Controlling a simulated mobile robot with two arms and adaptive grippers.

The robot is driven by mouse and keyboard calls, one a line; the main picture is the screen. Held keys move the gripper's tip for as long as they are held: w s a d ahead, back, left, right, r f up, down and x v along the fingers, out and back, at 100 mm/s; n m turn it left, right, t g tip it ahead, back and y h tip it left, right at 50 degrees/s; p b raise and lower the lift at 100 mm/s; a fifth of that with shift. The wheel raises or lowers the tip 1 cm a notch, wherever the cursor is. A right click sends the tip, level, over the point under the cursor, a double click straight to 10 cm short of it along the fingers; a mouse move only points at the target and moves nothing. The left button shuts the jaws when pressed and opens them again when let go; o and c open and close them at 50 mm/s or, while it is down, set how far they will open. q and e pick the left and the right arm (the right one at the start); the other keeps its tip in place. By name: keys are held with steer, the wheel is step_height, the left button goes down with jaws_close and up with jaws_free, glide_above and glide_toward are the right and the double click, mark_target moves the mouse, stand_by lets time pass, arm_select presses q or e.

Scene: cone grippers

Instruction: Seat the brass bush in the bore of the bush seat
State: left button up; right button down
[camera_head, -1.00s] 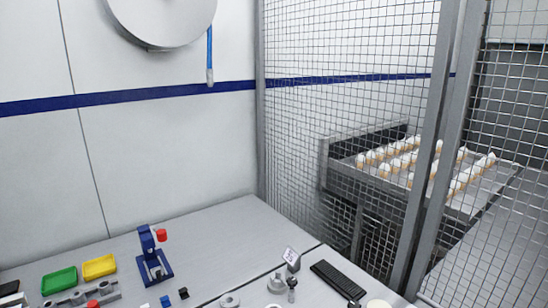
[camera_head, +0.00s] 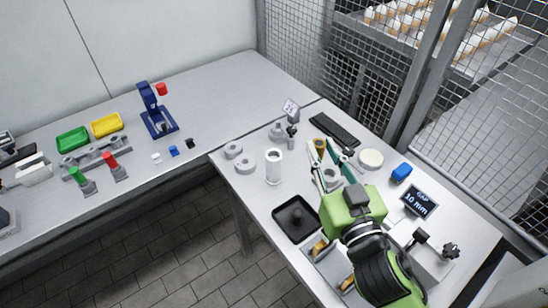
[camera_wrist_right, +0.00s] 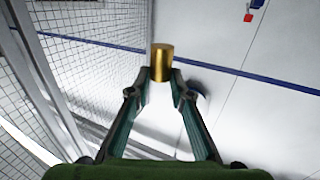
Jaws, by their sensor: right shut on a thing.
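The brass bush (camera_head: 320,145) is a short gold cylinder, held between the fingertips of my right gripper (camera_head: 328,153). In the right wrist view the bush (camera_wrist_right: 161,62) sits upright at the tips of the two dark green fingers (camera_wrist_right: 161,78), standing out beyond them. A grey round part with an opening (camera_head: 331,177) lies on the bench behind the fingers, partly covered; it may be the bush seat, but I cannot tell surely. Other grey ring parts (camera_head: 245,166) lie farther left. My left gripper is not in view.
A white cylinder (camera_head: 273,167) and a black tray (camera_head: 296,218) stand left of my right arm. A mesh fence (camera_head: 385,80) borders the bench.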

steer(key=a+n+g+y, duration=0.4)
steer(key=a+n+y, duration=0.2)
steer(key=a, duration=1)
steer(key=shift+w+a+f+g+y, duration=0.3)
steer(key=shift+w+a+f+y, duration=0.15)
steer(key=shift+y, duration=0.75)
steer(key=shift+d, duration=0.1)
